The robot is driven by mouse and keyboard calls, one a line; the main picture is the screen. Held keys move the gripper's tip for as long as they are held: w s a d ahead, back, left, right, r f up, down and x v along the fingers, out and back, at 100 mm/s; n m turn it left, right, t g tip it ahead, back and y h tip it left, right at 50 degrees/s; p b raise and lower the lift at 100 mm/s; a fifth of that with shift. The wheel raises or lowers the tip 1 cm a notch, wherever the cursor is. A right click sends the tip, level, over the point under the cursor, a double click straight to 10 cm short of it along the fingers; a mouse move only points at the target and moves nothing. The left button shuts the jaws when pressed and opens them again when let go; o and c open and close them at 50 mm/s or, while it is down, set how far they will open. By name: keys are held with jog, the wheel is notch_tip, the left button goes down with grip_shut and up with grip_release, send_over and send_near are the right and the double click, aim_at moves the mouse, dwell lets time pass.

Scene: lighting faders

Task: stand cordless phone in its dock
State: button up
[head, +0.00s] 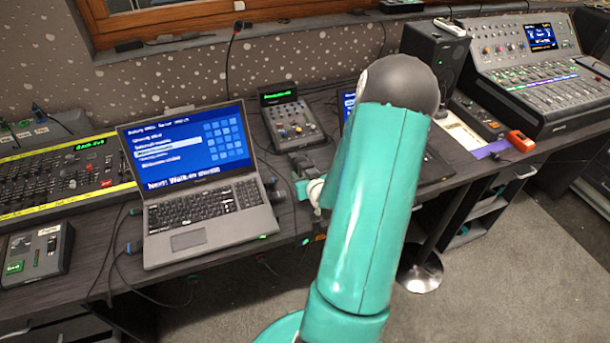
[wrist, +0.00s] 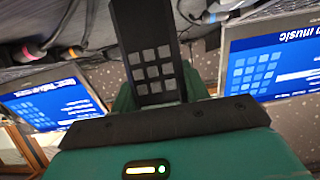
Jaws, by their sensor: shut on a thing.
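The cordless phone (wrist: 147,28) shows in the wrist view as a long black body with a grid of grey keys, jutting out from my gripper (wrist: 155,100). My gripper is shut on it, and the jaws are largely hidden behind the phone. In the head view my gripper (head: 302,178) is a small, partly hidden shape to the left of my teal arm, in front of the desk's middle. The phone cannot be made out clearly there. I cannot pick out the dock with certainty in either view; my arm covers part of the desk.
An open laptop (head: 200,205) stands left of my gripper, with a small fader box (head: 290,122) behind it. A lighting console (head: 65,175) is at far left. A speaker (head: 436,55), a mixing desk (head: 545,75) and an orange device (head: 520,141) are at right. Cables hang over the front edge.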

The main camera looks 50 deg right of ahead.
jog(key=o, duration=1.1)
jog(key=shift+f, duration=0.15)
jog(key=shift+c, duration=0.2)
